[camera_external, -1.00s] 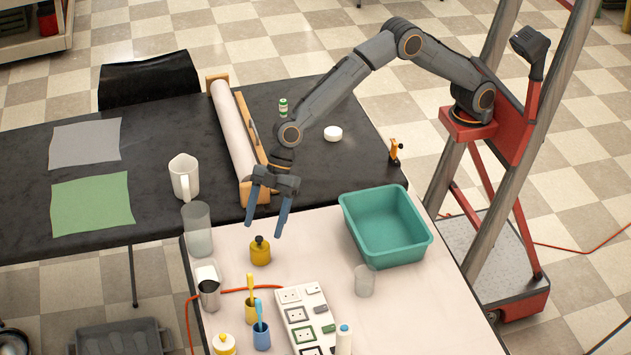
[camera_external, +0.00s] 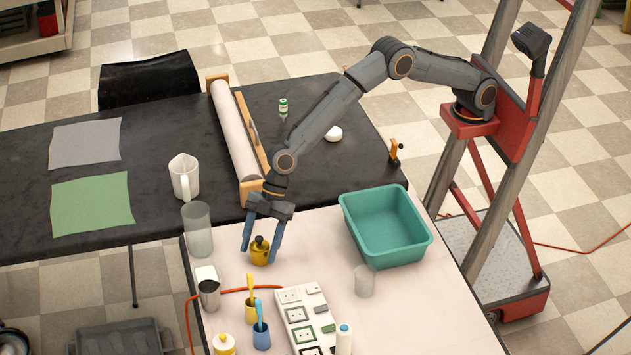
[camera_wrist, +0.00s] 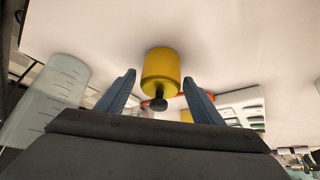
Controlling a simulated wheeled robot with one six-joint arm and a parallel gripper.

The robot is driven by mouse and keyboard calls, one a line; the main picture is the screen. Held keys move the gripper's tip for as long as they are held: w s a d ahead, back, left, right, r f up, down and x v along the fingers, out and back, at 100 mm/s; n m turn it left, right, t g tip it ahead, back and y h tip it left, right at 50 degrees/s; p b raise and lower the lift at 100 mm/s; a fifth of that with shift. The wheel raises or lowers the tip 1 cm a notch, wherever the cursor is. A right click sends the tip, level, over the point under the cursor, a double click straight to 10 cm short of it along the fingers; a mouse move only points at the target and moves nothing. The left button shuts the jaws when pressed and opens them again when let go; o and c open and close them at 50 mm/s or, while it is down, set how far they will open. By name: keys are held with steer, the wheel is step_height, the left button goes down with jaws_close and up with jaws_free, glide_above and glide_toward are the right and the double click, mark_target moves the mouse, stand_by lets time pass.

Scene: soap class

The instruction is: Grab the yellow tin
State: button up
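The yellow tin (camera_external: 260,254) with a dark knob on top stands upright on the pale table. My gripper (camera_external: 262,254) is open around it in the external view, with one blue finger on each side. In the wrist view the yellow tin (camera_wrist: 161,72) shows between the two fingers of my gripper (camera_wrist: 160,98), with a visible gap on both sides. The fingers partly overlap the tin in the external view. No contact shows.
A clear cylinder (camera_external: 197,229) stands left of the tin. A teal bin (camera_external: 387,228) is to the right. A metal cup (camera_external: 209,293), toothbrush holders (camera_external: 261,336) and a socket panel (camera_external: 306,318) lie nearer the front. A roll of paper (camera_external: 234,137) is behind.

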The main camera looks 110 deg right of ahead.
steer(key=c, duration=1)
